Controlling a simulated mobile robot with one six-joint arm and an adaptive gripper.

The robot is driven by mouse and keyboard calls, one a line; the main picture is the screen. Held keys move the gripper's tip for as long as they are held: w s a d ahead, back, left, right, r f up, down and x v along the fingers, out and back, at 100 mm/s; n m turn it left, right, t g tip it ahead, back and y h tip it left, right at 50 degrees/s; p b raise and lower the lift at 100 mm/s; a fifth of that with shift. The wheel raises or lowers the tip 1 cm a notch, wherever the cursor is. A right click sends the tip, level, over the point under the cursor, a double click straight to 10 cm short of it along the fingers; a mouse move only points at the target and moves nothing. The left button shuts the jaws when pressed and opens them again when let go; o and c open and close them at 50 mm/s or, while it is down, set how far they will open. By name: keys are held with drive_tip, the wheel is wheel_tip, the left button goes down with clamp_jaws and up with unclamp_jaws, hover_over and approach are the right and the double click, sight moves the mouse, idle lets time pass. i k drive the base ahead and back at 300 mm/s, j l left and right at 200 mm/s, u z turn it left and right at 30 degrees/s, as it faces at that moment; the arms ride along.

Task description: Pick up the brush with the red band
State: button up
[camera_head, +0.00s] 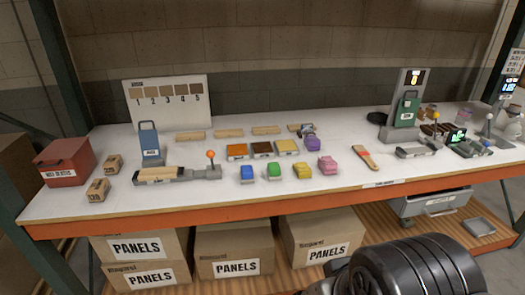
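The brush with the red band (366,158) lies on the white bench top, right of the pink block and near the front edge. It is small and lies at a slant, with red showing on it; its finer details are too small to tell. Nothing is touching it that I can see. A dark, rounded part of my arm fills the bottom right of the picture, in front of the bench. My gripper's fingers do not show, so I cannot see whether they are open.
A pink block (328,166) and a purple block (312,143) stand left of the brush. A grey fixture (416,152) stands to its right. A green-fronted device (406,112) stands behind. The orange front edge (290,194) runs below the brush. Bare bench surrounds it.

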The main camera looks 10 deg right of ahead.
sight(361, 151)
drive_tip(key=i+l+u, duration=0.1)
drive_tip(key=i+l, duration=0.4)
drive_tip(key=l, duration=0.2)
drive_tip(key=i+l+u, duration=0.15)
drive_tip(key=i+l, duration=0.35)
drive_tip(key=l, duration=0.2)
drive_tip(key=i+l+u, duration=0.15)
drive_tip(key=l, duration=0.25)
drive_tip(key=i+l, duration=0.3)
drive_tip(key=l+u, duration=0.05)
drive_tip(key=l, duration=0.05)
